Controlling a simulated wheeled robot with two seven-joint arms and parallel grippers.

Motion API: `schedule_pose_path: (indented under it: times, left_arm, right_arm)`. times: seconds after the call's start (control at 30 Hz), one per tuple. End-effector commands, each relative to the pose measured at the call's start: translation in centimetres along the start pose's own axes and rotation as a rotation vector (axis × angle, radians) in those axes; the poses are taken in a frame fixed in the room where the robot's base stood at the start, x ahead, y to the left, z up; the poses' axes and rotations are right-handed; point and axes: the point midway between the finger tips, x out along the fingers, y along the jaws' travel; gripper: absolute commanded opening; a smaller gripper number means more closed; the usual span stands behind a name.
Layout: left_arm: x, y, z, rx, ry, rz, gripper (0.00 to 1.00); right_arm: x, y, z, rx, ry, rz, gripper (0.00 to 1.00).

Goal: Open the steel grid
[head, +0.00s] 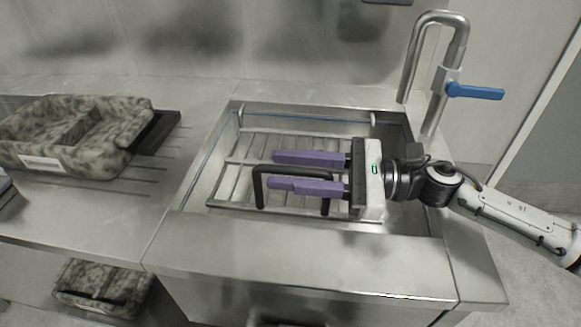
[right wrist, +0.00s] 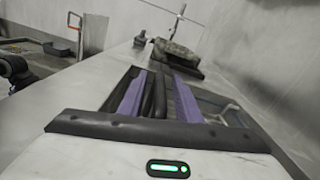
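The steel grid (head: 237,160) lies flat in the sink basin (head: 200,185) in the head view. A black U-shaped handle (head: 259,190) stands up from it. My right gripper (head: 272,171) reaches in from the right over the grid, its two purple fingers apart. The handle's top bar runs between the fingers in the head view. In the right wrist view the black handle (right wrist: 156,97) also shows between the fingers, with gaps beside it. Whether a finger touches it I cannot tell. My left gripper is not in view.
A tap (head: 410,65) with a blue lever (head: 475,91) stands behind the sink at the right. A mottled tray (head: 135,130) sits on the left counter, and another mottled container (head: 105,283) is below. The counter between tray and sink is clear.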

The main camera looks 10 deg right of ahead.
Motion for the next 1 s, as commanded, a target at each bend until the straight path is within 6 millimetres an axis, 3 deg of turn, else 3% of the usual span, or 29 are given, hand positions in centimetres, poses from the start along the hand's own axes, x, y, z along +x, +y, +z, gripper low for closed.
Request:
schedule_pose_path:
  times: [0.1, 0.3, 0.77, 1.0]
  left_arm:
    - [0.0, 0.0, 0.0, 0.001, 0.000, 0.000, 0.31]
    - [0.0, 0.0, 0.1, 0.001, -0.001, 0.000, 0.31]
    - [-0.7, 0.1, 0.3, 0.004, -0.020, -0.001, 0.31]
    - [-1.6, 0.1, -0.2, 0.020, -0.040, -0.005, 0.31]
  right_arm:
    - [0.0, 0.0, 0.0, 0.000, 0.000, 0.000, 0.29]
    - [0.0, 0.0, 0.0, 0.000, 0.000, -0.001, 0.00]
    - [-0.1, -0.7, 1.3, 0.028, -0.001, -0.003, 0.00]
    - [-0.1, -2.0, 4.0, 0.102, -0.006, -0.006, 0.00]
